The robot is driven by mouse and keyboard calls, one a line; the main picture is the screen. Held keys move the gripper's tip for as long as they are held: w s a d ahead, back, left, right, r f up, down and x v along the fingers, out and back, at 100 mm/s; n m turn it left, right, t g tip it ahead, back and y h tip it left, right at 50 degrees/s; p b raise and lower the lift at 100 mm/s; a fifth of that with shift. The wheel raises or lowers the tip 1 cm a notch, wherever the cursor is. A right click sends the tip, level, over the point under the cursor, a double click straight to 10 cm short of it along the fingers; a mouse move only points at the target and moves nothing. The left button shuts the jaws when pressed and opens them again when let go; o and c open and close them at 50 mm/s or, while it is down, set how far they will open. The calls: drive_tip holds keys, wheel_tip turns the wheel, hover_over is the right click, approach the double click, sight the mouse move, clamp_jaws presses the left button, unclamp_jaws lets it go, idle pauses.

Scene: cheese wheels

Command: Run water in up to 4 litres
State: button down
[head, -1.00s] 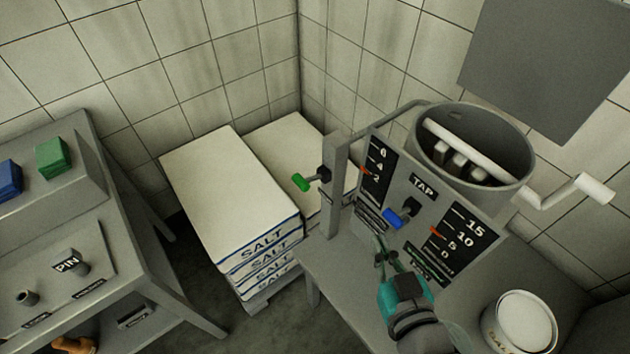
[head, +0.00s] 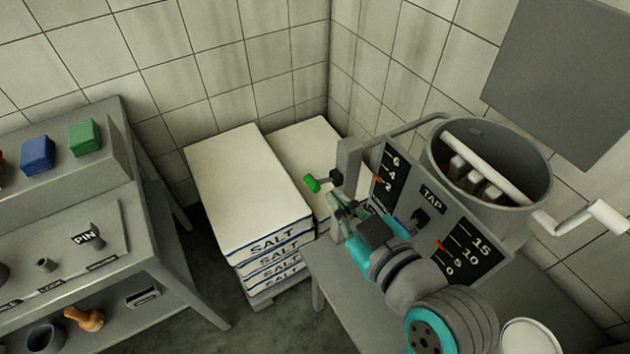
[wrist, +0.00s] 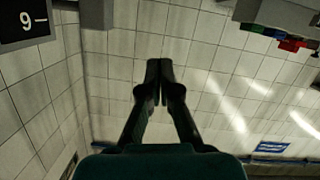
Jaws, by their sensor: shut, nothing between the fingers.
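The grey tank machine (head: 455,205) stands on a table at right, with a round open drum on top. The TAP label (head: 432,199) is on its front. A dark lever mount (head: 420,218) sits below the label; its blue handle is mostly hidden behind my arm. A green-handled lever (head: 312,184) sticks out at the machine's left. The 2-4-6 scale (head: 391,172) has an orange pointer near 2 and 4; the exact reading is unclear. My gripper (head: 338,203) is just below the green handle, seemingly apart from it. In the wrist view its fingers (wrist: 160,70) are shut and empty.
A 0-to-15 scale (head: 463,256) has its own orange pointer. Salt sacks (head: 250,190) are stacked left of the machine. A white crank handle (head: 608,216) juts out right. A grey bench (head: 75,205) with coloured blocks stands at left.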

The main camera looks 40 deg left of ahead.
hover_over(319, 182)
drive_tip(key=s, duration=0.3)
wheel_tip(319, 182, down, 2)
drive_tip(key=f, duration=0.3)
drive_tip(key=d+f, duration=0.1)
drive_tip(key=shift+w+f, duration=0.15)
drive_tip(key=shift+w, duration=0.1)
drive_tip(key=shift+f, duration=0.1)
